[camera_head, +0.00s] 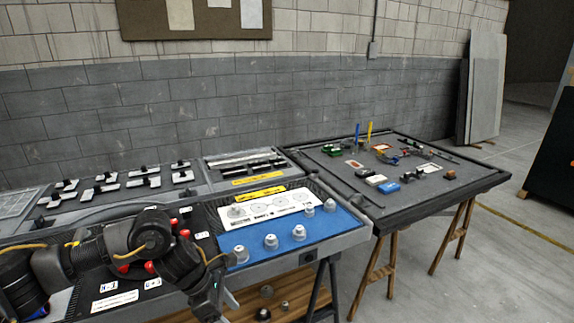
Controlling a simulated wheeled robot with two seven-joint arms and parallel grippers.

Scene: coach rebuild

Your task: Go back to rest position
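My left arm comes in from the lower left and reaches across the front of the near workbench. My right arm and gripper are not in view.
Several grey knobs stand on the blue mat beside a white printed sheet (290,203). A dark table (410,207) on trestles at right holds small parts and tools. Grey panels (486,88) lean on the wall.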

